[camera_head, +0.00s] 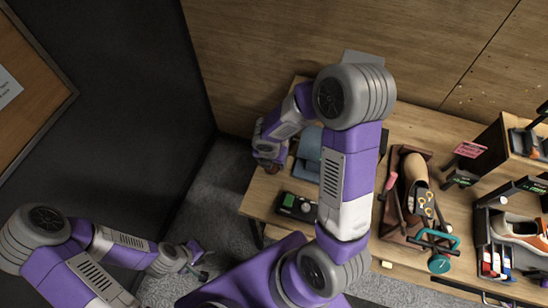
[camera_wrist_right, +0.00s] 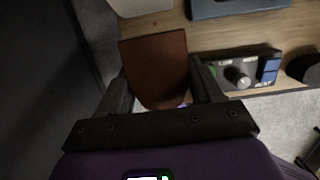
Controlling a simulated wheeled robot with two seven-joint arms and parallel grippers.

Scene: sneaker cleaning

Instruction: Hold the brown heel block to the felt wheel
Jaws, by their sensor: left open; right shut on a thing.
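The brown heel block (camera_wrist_right: 155,68) is a flat brown piece with a rounded near end. In the right wrist view it sits between the two dark fingers of my right gripper (camera_wrist_right: 160,88), which is shut on it. In the head view my right gripper (camera_head: 268,165) is at the bench's left end, small and partly hidden, and I cannot make out the block there. My left gripper (camera_head: 198,268) is open and empty, low at the left, away from the bench. I cannot clearly identify the felt wheel; a pale rounded thing (camera_wrist_right: 140,6) is cut off at the wrist view's top edge.
A control box (camera_head: 297,207) stands at the bench's front left; its knob shows in the wrist view (camera_wrist_right: 245,75). A blue-grey machine part (camera_head: 308,152) is behind it. A brown tray (camera_head: 388,215) with a shoe (camera_head: 415,170) is to the right. Grey floor lies left of the bench.

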